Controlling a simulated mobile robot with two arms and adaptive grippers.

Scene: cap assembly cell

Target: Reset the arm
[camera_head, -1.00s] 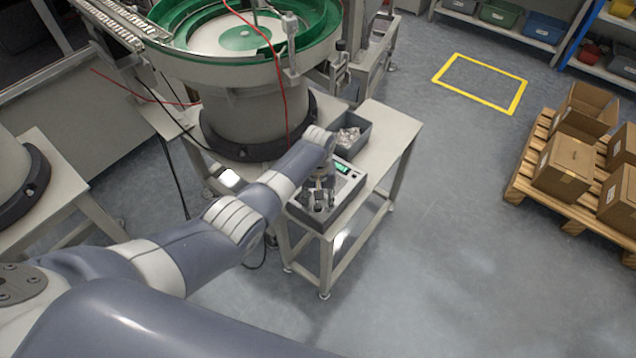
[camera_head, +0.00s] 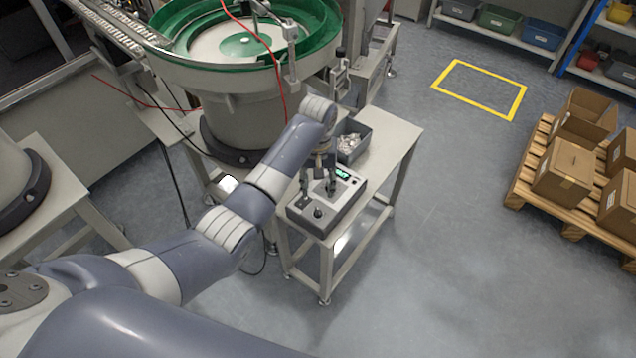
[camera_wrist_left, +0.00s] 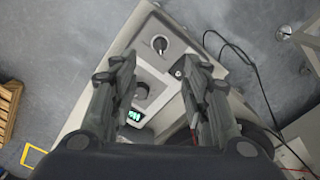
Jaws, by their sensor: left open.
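My left arm reaches in from the left in the head view. My left gripper (camera_head: 318,188) points down above the grey control box (camera_head: 342,208) on the small table. The gripper is open, with nothing between its fingers. In the left wrist view the two fingers (camera_wrist_left: 156,80) are spread apart over the box, which carries black knobs (camera_wrist_left: 160,44) and a green lit display (camera_wrist_left: 134,115). My right gripper is not in view.
The table (camera_head: 398,135) also holds a grey bin (camera_head: 366,140) of small parts. A green bowl feeder (camera_head: 318,52) stands close behind the arm. A pallet (camera_head: 522,188) with cardboard boxes is at the right. The floor between is clear.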

